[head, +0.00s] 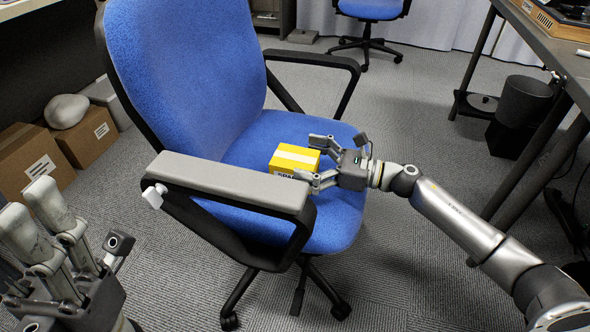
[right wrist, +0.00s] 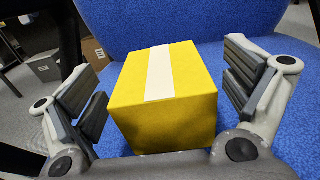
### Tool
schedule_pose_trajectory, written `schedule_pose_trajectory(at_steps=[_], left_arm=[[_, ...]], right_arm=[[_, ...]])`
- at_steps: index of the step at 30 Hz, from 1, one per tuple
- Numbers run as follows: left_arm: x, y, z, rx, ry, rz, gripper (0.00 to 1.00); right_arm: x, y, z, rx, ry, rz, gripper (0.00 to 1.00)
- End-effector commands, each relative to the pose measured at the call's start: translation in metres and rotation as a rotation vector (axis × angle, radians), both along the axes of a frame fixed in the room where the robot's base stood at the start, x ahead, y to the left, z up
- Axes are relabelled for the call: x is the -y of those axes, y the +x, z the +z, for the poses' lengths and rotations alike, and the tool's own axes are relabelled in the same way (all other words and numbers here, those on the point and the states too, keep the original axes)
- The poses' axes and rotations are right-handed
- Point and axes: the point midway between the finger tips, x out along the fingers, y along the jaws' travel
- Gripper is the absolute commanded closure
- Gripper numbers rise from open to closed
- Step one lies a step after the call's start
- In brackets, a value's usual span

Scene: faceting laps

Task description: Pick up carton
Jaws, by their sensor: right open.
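A small yellow carton (head: 294,158) with a pale strip of tape across its top sits on the blue seat of an office chair. Dark lettering shows on its near side, partly cut off by my gripper. My right gripper (head: 318,160) is open, with its fingers reaching the carton from the right. In the right wrist view the carton (right wrist: 165,97) stands between the two open finger pads, with a visible gap on each side. My left gripper (head: 50,228) is at the lower left, away from the chair, with its fingers apart and nothing between them.
The blue chair (head: 185,80) has a grey-topped armrest (head: 230,182) close in front of the carton and another armrest (head: 318,62) behind. Brown boxes (head: 30,165) stand on the floor at left. A dark desk (head: 560,45) and black bin (head: 522,105) are at right.

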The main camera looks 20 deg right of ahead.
Motion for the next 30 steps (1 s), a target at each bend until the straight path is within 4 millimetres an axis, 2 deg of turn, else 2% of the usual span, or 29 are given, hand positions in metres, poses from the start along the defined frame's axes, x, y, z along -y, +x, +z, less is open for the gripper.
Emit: schedule_pose_trajectory(at_steps=[6,14,26,30], left_arm=[[0.001,0.002,0.002,0.017,0.002,0.001,0.60],[0.001,0.001,0.004,0.021,0.001,0.001,0.60],[0.001,0.001,0.004,0.023,0.000,0.002,0.60],[0.001,0.001,0.004,0.023,0.000,0.002,0.60]], right_arm=[[-0.021,0.014,0.000,0.001,0.001,-0.001,0.04],[-0.023,0.015,0.000,-0.001,0.000,-0.001,0.04],[-0.023,0.015,0.000,-0.001,0.000,-0.001,0.52],[-0.023,0.015,0.000,-0.001,0.000,-0.001,0.56]])
